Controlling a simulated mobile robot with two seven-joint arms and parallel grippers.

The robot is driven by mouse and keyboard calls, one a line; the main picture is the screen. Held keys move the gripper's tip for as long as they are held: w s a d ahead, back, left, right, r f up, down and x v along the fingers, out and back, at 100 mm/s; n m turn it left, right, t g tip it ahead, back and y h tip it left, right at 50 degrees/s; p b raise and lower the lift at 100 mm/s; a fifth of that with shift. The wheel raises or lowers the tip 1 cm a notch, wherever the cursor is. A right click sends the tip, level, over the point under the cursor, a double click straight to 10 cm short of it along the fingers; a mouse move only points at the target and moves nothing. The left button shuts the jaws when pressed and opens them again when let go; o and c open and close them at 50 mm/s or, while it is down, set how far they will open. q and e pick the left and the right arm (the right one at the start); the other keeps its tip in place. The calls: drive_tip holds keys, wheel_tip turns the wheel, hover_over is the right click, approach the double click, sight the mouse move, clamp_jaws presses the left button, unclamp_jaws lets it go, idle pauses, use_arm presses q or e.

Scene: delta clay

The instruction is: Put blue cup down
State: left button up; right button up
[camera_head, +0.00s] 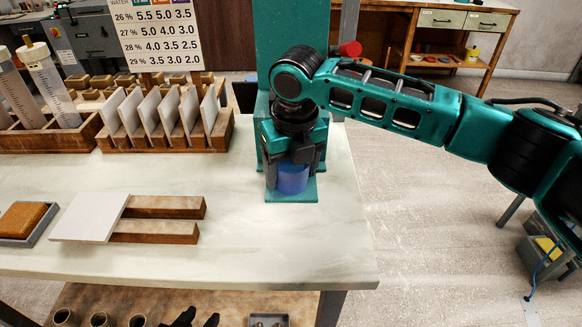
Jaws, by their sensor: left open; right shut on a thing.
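The blue cup (293,180) is between the fingers of my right gripper (292,165), which is shut on it. The gripper points down and hides the upper part of the cup. The cup is upright over the green base plate (291,196) of a tall green stand. I cannot tell whether its bottom touches the plate.
The pale tabletop (290,245) is clear in front of the stand. A white tile (92,216) lies across two wooden bars (160,206) to the left. Behind are a rack of upright tiles (165,143) and tall cylinders (50,85). The table's right edge is close by.

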drive_tip(key=shift+f, duration=0.1)
drive_tip(key=o, duration=0.7)
drive_tip(key=shift+o, duration=0.2)
wheel_tip(320, 180, up, 12)
drive_tip(key=s+p, duration=0.1)
drive_tip(key=shift+s+d, duration=0.15)
drive_tip(key=shift+d, duration=0.15)
